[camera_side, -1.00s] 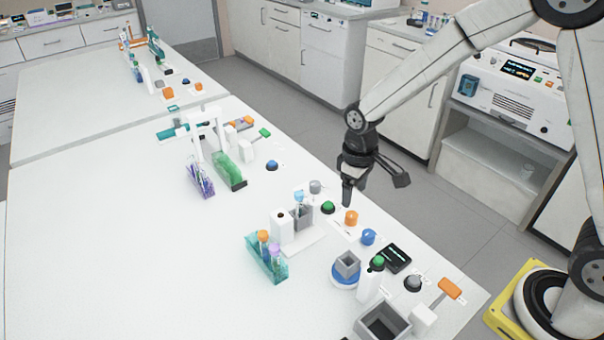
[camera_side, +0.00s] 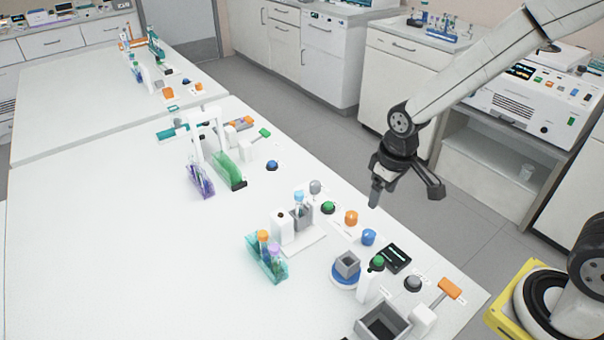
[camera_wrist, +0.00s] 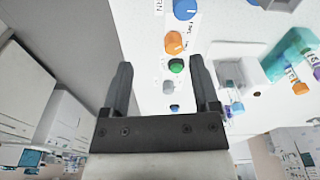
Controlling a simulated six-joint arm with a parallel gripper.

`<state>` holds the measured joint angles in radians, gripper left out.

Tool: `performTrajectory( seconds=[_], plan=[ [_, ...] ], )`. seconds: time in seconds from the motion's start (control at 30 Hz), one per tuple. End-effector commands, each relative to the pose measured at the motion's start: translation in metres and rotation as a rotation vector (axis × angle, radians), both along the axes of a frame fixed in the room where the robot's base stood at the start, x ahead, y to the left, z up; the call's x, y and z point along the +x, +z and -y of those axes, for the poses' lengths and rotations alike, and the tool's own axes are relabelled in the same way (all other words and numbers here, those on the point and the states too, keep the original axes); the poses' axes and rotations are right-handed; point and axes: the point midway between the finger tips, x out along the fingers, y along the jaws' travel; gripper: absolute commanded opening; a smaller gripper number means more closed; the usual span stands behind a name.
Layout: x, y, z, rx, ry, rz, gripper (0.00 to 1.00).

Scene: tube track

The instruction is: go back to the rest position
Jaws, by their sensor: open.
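My gripper (camera_side: 406,197) is open and empty, in the air just off the right edge of the white table (camera_side: 130,270) in the side view. Its two dark fingers are spread apart. In the wrist view, my gripper (camera_wrist: 160,66) has nothing between its fingers. Beyond them show a green button (camera_wrist: 176,66), an orange knob (camera_wrist: 174,42) and a blue knob (camera_wrist: 185,9). No contact with any of these shows.
Near the gripper on the table stand a green button (camera_side: 328,207), an orange knob (camera_side: 351,218) and a blue knob (camera_side: 368,237). A teal rack (camera_side: 268,268) holds capped tubes. A white cabinet (camera_side: 398,85) and a white machine (camera_side: 520,105) stand behind.

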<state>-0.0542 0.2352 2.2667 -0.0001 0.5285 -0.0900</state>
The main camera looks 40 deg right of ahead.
Motion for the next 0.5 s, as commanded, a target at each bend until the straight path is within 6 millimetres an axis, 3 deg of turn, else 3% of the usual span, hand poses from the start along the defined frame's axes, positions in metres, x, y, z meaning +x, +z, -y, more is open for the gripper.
performTrajectory(
  seconds=[0.2,0.5],
  plan=[
    [-0.042,0.006,0.013,0.011,-0.090,0.075,0.78],
    [-0.067,0.006,0.019,0.018,-0.144,0.120,0.78]
  ],
)
